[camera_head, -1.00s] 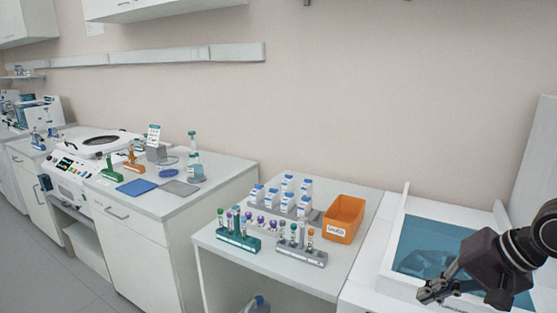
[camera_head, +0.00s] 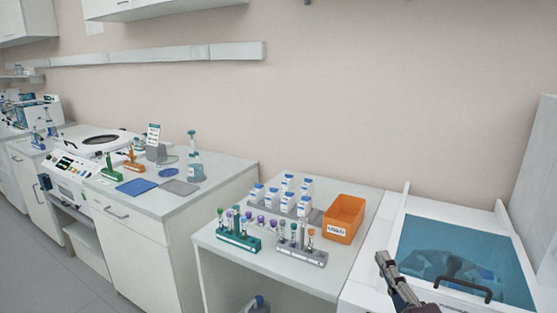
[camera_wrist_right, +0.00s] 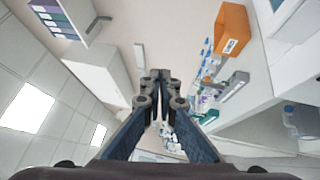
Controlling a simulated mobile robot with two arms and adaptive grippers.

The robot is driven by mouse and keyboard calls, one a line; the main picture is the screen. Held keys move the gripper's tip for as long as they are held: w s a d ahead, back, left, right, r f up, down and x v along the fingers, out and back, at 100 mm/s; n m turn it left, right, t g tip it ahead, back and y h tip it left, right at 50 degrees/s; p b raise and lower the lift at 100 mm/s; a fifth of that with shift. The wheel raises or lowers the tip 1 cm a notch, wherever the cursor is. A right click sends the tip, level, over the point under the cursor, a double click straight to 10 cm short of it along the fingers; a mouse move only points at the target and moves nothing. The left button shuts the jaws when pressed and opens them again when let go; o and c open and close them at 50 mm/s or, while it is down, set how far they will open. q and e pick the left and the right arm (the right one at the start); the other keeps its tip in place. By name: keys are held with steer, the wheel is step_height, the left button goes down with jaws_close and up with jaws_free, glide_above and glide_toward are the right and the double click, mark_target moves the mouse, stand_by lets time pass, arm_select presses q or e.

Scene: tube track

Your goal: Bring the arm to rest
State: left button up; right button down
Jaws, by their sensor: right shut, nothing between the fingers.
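My right gripper (camera_head: 388,266) is at the lower right of the head view, pointing up, in front of the blue-lidded white chest. It is shut and empty. In the right wrist view its two fingers (camera_wrist_right: 160,76) meet at the tips with nothing between them. Most of the right arm is outside the head view. My left gripper is not in view.
An orange bin (camera_head: 344,219), a green tube rack (camera_head: 239,240), a grey tube rack (camera_head: 302,256) and several white bottles (camera_head: 272,197) stand on the middle counter. The white chest with a blue window (camera_head: 460,250) and black handle (camera_head: 463,287) is at right. A centrifuge (camera_head: 97,150) is at left.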

steer(key=s+d+f+m+g+h, duration=0.2)
steer(key=s+f+m+g, duration=0.5)
steer(key=f, duration=0.6)
steer(key=s+d+f+m+g+h, duration=0.1)
steer(key=s+f+m+g, duration=0.3)
steer(key=s+f+m, duration=0.65)
steer(key=s+a+f+g+y, duration=0.1)
steer(key=s+a+f+g, duration=0.35)
steer(key=s+f, duration=0.6)
step_height(320, 180, down, 24)
steer(key=s+g, duration=0.2)
steer(key=s+d+f, duration=0.2)
steer(key=s+f, duration=0.6)
steer(key=s+d+f+g, duration=0.1)
steer(key=s+f, duration=0.8)
steer(key=shift+d, duration=0.4)
steer(key=shift+s, duration=0.2)
